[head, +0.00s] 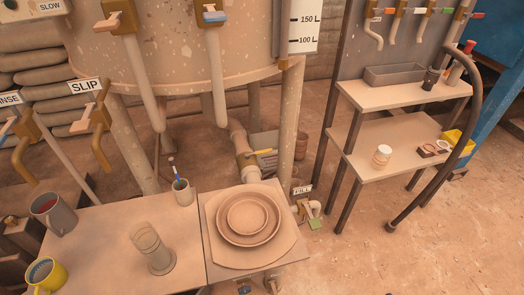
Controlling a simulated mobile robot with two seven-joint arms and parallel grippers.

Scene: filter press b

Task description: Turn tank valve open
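The large speckled tank (180,50) stands on legs at the back centre. A tap with a tan handle (108,22) and a tap with a blue handle (214,16) are fixed to its front. A pipe valve with a yellow lever (263,152) sits low beneath the tank. Another low valve with a green handle (314,224) stands near a small label to the right. I cannot tell which of these is the tank valve, or whether any is open. Neither of my grippers is in view.
A shelf unit (400,94) and a dark hose (440,190) stand right. Floor at lower right is clear.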

